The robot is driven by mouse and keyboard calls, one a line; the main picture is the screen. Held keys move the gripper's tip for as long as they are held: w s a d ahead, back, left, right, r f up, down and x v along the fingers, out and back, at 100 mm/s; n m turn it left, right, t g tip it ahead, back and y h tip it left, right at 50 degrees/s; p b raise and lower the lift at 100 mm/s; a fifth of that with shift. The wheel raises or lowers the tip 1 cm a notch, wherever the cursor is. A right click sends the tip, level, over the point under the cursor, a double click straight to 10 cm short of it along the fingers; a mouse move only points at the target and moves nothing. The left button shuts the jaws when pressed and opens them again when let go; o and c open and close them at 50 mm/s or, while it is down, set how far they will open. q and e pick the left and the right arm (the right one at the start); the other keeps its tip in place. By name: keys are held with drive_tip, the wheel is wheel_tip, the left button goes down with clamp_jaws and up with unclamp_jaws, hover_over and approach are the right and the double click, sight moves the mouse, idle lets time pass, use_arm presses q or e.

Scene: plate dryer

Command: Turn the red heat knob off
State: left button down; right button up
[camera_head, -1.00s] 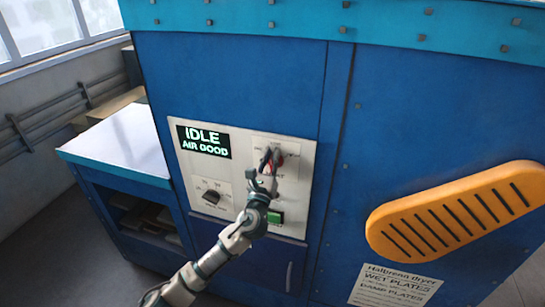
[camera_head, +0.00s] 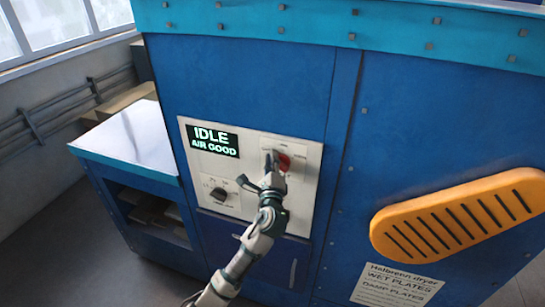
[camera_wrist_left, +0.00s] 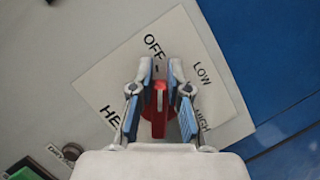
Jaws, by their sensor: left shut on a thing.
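The red heat knob (camera_head: 284,163) sits on a white plate at the upper right of the control panel. In the left wrist view the knob (camera_wrist_left: 158,112) is between the two blue-padded fingers of my left gripper (camera_wrist_left: 160,78), which is shut on it. The knob's bar points up, close to the OFF label (camera_wrist_left: 153,46); LOW and HIGH are printed to the right. In the head view my left gripper (camera_head: 271,162) partly covers the knob. My right gripper is not in view.
The display (camera_head: 212,140) reads IDLE, AIR GOOD. A black knob (camera_head: 218,194) is lower left on the panel (camera_head: 190,170). An orange slotted handle (camera_head: 455,222) is to the right. A side table (camera_head: 125,140) stands at left.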

use_arm(q)
drive_tip(key=shift+d+f+n+g, duration=0.1)
drive_tip(key=shift+f+n+g, duration=0.2)
drive_tip(key=shift+f+n, duration=0.25)
drive_tip(key=shift+f, duration=0.1)
drive_tip(key=c, duration=1.1)
unclamp_jaws()
drive_tip(key=shift+r, duration=0.2)
drive_tip(key=shift+s+d+f, duration=0.1)
drive_tip(key=shift+s, duration=0.25)
drive_tip(key=s, duration=0.3)
drive_tip(key=s+f, duration=0.1)
drive_tip(key=s, duration=0.3)
drive_tip(key=s+f, duration=0.1)
drive_tip(key=s, duration=0.3)
